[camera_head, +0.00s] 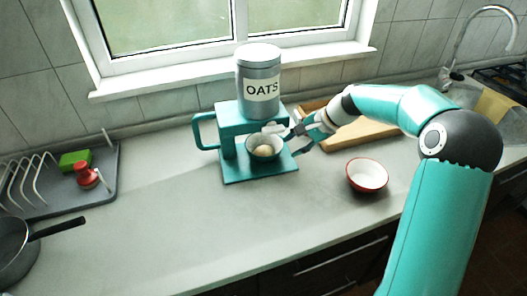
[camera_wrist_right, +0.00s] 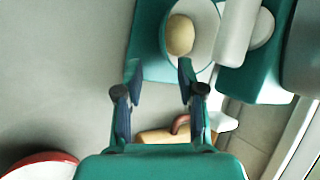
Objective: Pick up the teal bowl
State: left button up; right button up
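The teal bowl (camera_head: 264,156) sits on the base of a teal stand (camera_head: 238,176), under its raised top. A pale, rounded item (camera_head: 264,150) lies inside it. In the right wrist view the bowl (camera_wrist_right: 204,58) shows at the top, with its white inside and the tan item. My right gripper (camera_head: 294,138) is just right of the bowl in the head view. In the right wrist view my right gripper (camera_wrist_right: 158,70) has its fingers apart, with nothing between them; one fingertip is close to the bowl's rim, and contact is unclear. My left gripper is not in view.
An OATS tin (camera_head: 259,88) stands on top of the stand. A red bowl with a white inside (camera_head: 366,176) is at right. A wooden board (camera_head: 362,132) lies behind my right arm. A dish rack (camera_head: 60,190) and dark pan (camera_head: 14,255) are at left.

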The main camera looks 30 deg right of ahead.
aim_at(276, 156)
jog(key=x, duration=0.4)
jog(key=shift+w+a+f, duration=0.1)
jog(key=shift+f, duration=0.15)
jog(key=shift+w+a+f+p, duration=0.25)
jog(key=shift+w+f+p, duration=0.05)
jog(key=shift+f+p, duration=0.1)
jog(key=x, duration=0.3)
jog(key=shift+w+f+p, duration=0.15)
jog(key=shift+w+p, duration=0.1)
jog(key=shift+p, duration=0.1)
jog(key=shift+w+a+f, duration=0.1)
jog(key=shift+f, duration=0.15)
grip_shut()
